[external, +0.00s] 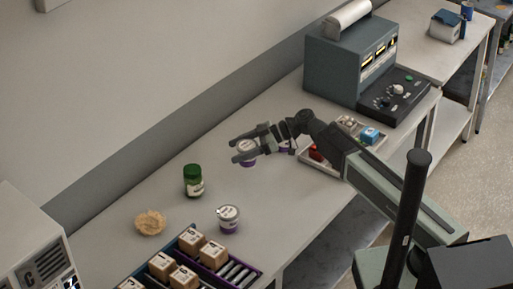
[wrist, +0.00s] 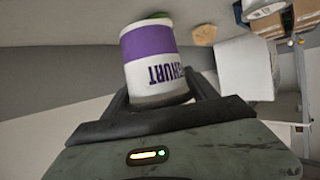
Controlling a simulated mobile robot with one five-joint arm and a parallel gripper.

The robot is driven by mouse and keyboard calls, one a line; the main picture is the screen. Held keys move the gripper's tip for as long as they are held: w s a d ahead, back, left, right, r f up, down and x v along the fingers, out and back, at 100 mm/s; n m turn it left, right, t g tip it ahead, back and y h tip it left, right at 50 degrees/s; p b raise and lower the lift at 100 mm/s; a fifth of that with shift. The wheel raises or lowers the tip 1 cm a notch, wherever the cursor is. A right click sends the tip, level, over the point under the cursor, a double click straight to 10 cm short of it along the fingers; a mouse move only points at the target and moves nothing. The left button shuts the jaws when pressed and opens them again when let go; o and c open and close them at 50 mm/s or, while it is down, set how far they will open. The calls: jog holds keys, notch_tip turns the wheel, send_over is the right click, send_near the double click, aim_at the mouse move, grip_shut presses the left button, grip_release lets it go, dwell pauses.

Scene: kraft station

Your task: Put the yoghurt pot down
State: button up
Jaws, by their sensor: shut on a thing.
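My gripper (external: 236,150) is shut on a yoghurt pot (external: 247,158) with a white and purple side, above the table (external: 255,195). In the wrist view, the held pot (wrist: 147,48) fills the space between the fingers, with its purple band and part of its lettering showing. The wrist view does not clearly show how far it is above the table. A second, similar pot (external: 229,222) stands upright near the front of the table. A bit of purple and white (external: 286,147) shows beside my wrist, mostly hidden.
A green-lidded jar (external: 193,182) and a tan lump (external: 150,223) stand on the left. A crate (external: 240,274) with brown boxes is at the front. A tray (external: 310,165) with red and blue items and a grey machine (external: 340,70) are at the right. The middle table is clear.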

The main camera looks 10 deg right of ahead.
notch_tip(320, 180, down, 10)
jog(key=b, duration=1)
jog(key=shift+f, duration=0.1)
jog(key=shift+r, duration=0.25)
jog(key=shift+f, duration=0.2)
jog(key=o, duration=1.5)
jog(key=shift+o, duration=0.2)
jog(key=shift+r, duration=0.15)
